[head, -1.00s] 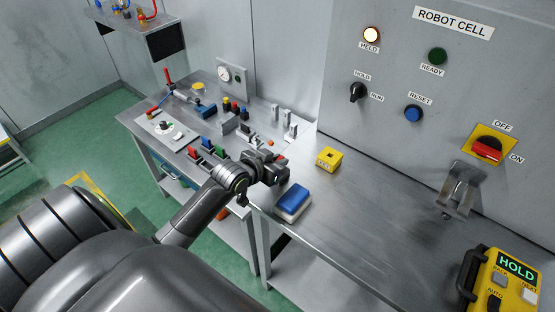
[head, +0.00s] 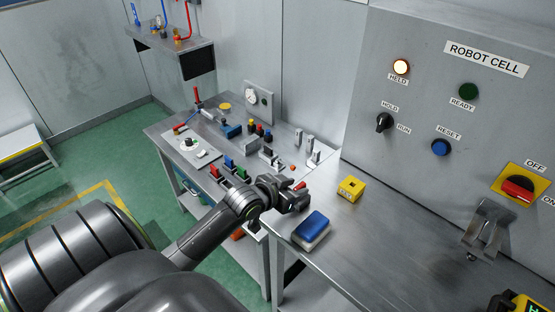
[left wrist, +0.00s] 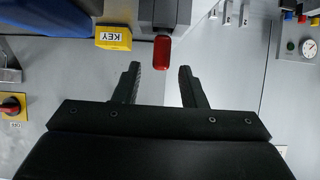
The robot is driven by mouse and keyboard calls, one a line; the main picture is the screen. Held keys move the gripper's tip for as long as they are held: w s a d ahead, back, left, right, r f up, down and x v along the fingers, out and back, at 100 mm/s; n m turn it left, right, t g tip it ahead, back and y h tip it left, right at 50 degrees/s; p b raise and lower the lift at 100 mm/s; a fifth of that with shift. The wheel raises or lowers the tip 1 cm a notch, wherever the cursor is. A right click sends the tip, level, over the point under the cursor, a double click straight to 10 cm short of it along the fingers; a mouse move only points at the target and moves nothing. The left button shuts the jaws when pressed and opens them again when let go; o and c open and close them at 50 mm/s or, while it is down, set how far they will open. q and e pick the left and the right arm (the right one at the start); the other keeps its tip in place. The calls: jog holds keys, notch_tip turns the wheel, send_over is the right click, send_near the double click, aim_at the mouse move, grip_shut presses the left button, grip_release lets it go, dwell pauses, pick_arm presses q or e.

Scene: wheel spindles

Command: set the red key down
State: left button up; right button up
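The red key (left wrist: 162,52) shows in the left wrist view as a red, rounded piece just past my fingertips, against a grey block (left wrist: 165,14). I cannot tell whether it rests on something. In the head view a small red piece (head: 299,185) shows at the far side of my left gripper (head: 294,198), which hides most of that spot. The left fingers (left wrist: 159,78) are spread, with visible gaps to the red piece on both sides. A yellow block marked KEY (head: 350,189) stands on the bench to the right. My right gripper is not in view.
A blue and white block (head: 312,228) lies close by on the metal bench (head: 365,235). Red, green and blue parts (head: 228,168) and other fixtures crowd the bench's left part. The control panel (head: 430,100) rises behind.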

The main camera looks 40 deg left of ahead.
pick_arm(q)
jog(key=v, duration=0.9)
jog(key=shift+s, duration=0.2)
jog(key=shift+r, duration=0.1)
